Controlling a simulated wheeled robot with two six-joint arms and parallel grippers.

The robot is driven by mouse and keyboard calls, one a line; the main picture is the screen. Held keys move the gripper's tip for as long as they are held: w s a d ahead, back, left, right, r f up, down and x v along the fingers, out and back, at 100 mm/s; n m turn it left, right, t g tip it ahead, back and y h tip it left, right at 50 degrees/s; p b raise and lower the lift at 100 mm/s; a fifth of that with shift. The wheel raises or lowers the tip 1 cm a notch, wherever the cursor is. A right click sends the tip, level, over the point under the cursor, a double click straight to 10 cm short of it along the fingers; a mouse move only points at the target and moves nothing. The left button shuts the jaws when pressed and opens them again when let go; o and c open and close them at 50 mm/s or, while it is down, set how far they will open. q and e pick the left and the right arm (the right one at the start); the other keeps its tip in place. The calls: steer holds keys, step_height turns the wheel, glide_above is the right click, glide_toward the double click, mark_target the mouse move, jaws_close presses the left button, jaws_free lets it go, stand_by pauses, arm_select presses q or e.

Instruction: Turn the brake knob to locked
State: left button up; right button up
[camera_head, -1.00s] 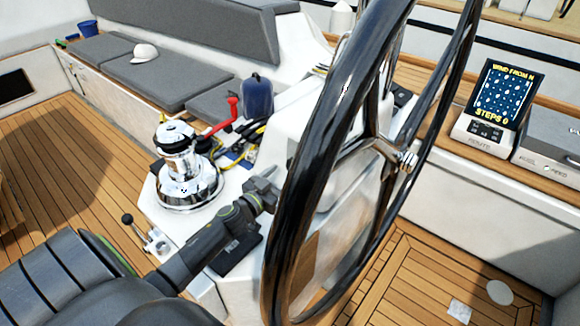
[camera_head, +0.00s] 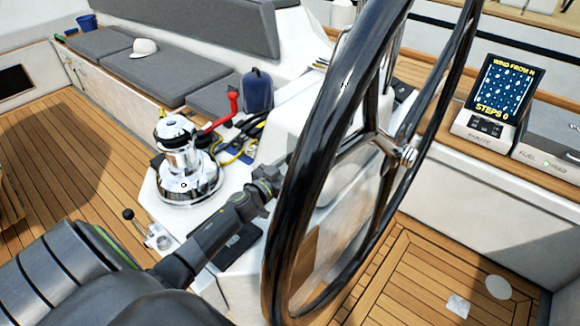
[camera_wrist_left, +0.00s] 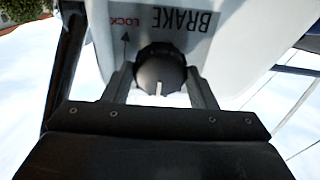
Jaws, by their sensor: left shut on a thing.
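The brake knob (camera_wrist_left: 158,72) is round and dark, with a white pointer line that points toward the bottom of the left wrist view. My left gripper (camera_wrist_left: 160,80) is shut on the knob, one finger on each side. Upside-down "BRAKE" lettering (camera_wrist_left: 187,20) and a red "LOCK" mark (camera_wrist_left: 125,21) with a dark arrow are on the white panel beyond it. In the head view my left gripper (camera_head: 282,170) reaches the white pedestal beside the wheel; its fingertips and the knob are hidden behind the wheel rim. My right gripper is not in view.
The large black steering wheel (camera_head: 300,185) stands close to the right of my left arm. A chrome winch (camera_head: 184,170) and a red handle (camera_head: 228,108) are to the arm's left. A display (camera_head: 503,88) stands at the right. Wooden floor (camera_head: 70,160) is open at left.

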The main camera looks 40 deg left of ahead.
arm_select(q)
steer(key=shift+m, duration=0.4)
steer(key=m+p, duration=0.1)
steer(key=m, duration=0.5)
steer(key=m+h+p, duration=0.1)
steer(key=m+p, duration=0.1)
steer(key=m, duration=0.5)
steer(key=shift+a+m+g+h, duration=0.1)
steer(key=shift+m+g+h, duration=0.2)
steer(key=shift+g, duration=0.1)
steer(key=m+p, duration=0.1)
steer(key=m, duration=0.4)
steer(key=shift+r, duration=0.1)
steer(key=m, duration=0.5)
steer(key=shift+g+p, duration=0.35)
steer(key=shift+g, duration=0.05)
steer(key=shift+m, duration=0.3)
steer(key=o, duration=1)
steer(key=shift+c, duration=0.2)
